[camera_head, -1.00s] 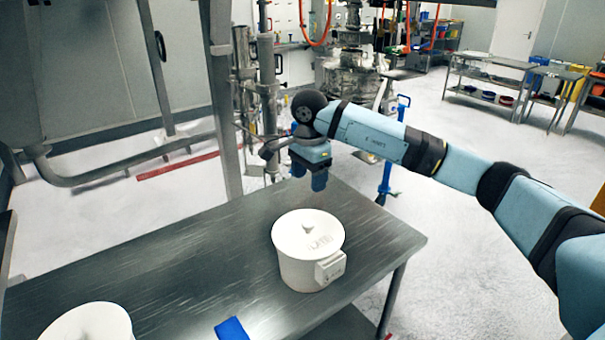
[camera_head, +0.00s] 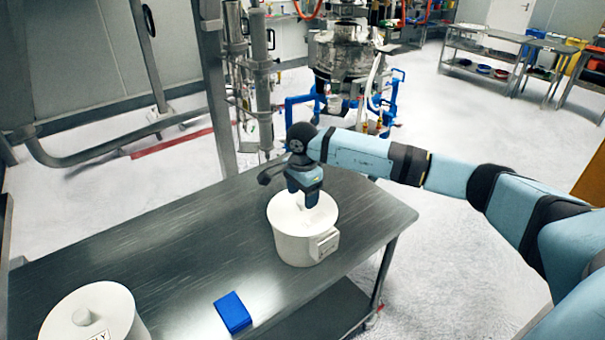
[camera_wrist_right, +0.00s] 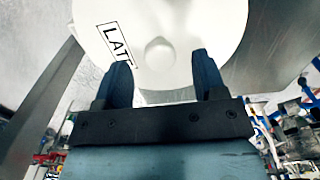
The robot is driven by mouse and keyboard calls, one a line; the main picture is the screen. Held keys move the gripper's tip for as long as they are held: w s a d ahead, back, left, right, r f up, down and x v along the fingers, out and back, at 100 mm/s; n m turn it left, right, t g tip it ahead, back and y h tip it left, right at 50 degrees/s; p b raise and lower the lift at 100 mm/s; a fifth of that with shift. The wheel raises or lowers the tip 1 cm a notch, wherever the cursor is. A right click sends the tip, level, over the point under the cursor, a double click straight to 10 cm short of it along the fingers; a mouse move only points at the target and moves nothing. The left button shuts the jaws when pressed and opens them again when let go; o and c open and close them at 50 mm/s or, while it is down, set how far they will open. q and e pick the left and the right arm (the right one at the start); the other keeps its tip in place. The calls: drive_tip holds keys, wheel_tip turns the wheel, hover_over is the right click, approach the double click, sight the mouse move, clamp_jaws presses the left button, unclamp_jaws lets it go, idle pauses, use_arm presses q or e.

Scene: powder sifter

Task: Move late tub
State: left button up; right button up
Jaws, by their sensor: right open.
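The late tub (camera_head: 292,240) is a white round tub with a lid and a small box on its side, standing upright on the steel table. Its lid carries a label reading "LAT…" (camera_wrist_right: 115,42) in the right wrist view, partly cut off by a finger. My right gripper (camera_head: 306,203) is open just above the lid. In the right wrist view, the lid's round knob (camera_wrist_right: 160,53) lies between the lines of the two fingertips, near their ends; contact is not visible. My left gripper is not in view.
The steel table (camera_head: 185,255) also holds a second white tub (camera_head: 75,325) at lower left, its label ending in "LY", and a blue block (camera_head: 233,312) between the tubs. Sifter machinery (camera_head: 343,55) stands behind the table. The table's middle is clear.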

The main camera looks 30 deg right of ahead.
drive_tip(key=shift+f, duration=1.1)
clamp_jaws()
